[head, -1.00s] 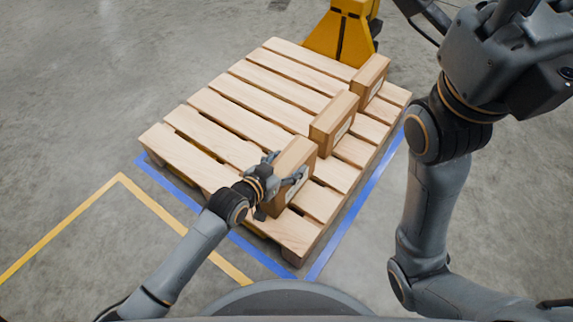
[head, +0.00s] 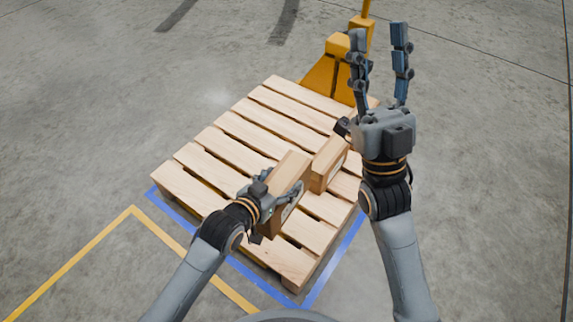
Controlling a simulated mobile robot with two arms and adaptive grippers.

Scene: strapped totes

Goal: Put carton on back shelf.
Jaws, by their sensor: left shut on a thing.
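The nearest brown carton (head: 290,169) is upright over the near right part of the wooden pallet (head: 205,186). My left gripper (head: 278,192) is shut on it, with fingers on both sides. Its base is partly hidden, so I cannot tell for sure whether it is clear of the slats. A second carton (head: 329,160) stands just behind it. No shelf is in view.
A yellow pallet jack (head: 322,76) stands at the pallet's far end. Blue floor tape (head: 335,262) borders the pallet, and yellow tape (head: 80,254) runs at the left. The left part of the pallet is bare. The surrounding concrete floor is clear.

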